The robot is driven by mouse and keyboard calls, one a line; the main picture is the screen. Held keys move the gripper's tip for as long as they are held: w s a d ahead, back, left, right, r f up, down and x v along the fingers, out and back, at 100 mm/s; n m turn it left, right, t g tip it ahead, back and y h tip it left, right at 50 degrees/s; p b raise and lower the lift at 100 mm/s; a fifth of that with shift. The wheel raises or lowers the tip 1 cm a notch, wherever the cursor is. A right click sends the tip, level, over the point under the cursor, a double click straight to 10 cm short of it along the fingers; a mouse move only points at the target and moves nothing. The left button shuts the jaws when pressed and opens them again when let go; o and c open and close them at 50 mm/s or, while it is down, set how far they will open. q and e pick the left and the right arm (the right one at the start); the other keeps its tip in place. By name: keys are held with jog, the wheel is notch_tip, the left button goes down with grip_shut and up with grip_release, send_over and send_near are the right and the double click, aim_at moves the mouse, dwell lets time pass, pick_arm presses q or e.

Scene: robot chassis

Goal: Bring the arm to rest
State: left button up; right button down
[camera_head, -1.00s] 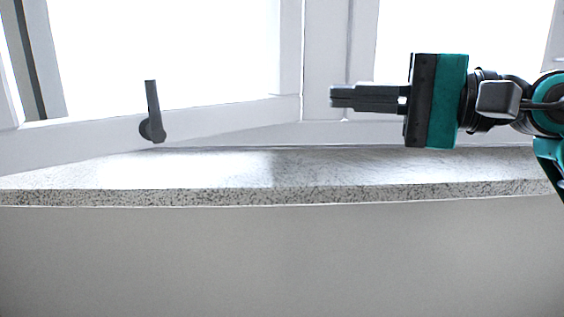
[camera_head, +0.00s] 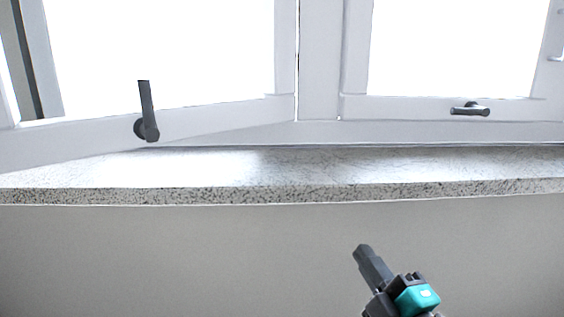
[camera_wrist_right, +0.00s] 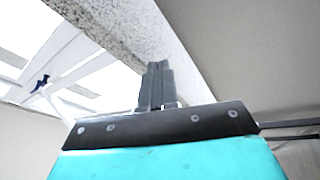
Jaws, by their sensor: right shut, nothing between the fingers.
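My right gripper (camera_head: 364,252) is low in the head view, in front of the plain wall and below the front edge of the window sill. Its dark fingers are together, with nothing between them, and point up and to the left. In the right wrist view the shut fingers (camera_wrist_right: 157,66) show against the speckled underside or edge of the sill (camera_wrist_right: 130,30). I cannot tell from this view how far they are from it. My left gripper is in neither view.
The speckled stone sill (camera_head: 300,190) runs across the head view and is bare. The left window sash (camera_head: 220,115) stands ajar with its handle (camera_head: 148,112) upright. The right sash (camera_head: 400,108) looks shut, its handle (camera_head: 470,109) lying level. The wall (camera_head: 180,260) below is clear.

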jog(key=s+f+m+g+h, duration=0.1)
jog(key=s+f+m+g, duration=0.2)
jog(key=s+f+m, duration=0.35)
jog(key=s+f+m+g+h, duration=0.1)
jog(key=s+f+m+g, duration=0.2)
jog(key=f, duration=0.6)
jog(key=s+f+m+g+h, duration=0.25)
jog(key=s+f+m, duration=0.2)
jog(key=f, duration=0.25)
pick_arm(q)
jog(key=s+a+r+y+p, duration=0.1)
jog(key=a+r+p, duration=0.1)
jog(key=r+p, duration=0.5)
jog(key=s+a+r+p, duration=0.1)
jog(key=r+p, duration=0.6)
jog(key=p, duration=0.8)
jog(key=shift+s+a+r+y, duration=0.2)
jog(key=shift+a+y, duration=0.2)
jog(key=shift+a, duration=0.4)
pick_arm(e)
jog(key=s+d+r, duration=0.1)
jog(key=d+r, duration=0.1)
jog(key=r, duration=0.5)
jog(key=s+d+r+m, duration=0.1)
jog(key=d+r, duration=0.1)
jog(key=r, duration=0.4)
jog(key=shift+r+m+h, duration=0.3)
jog(key=shift+r+h, duration=0.05)
jog(key=shift+r, duration=0.05)
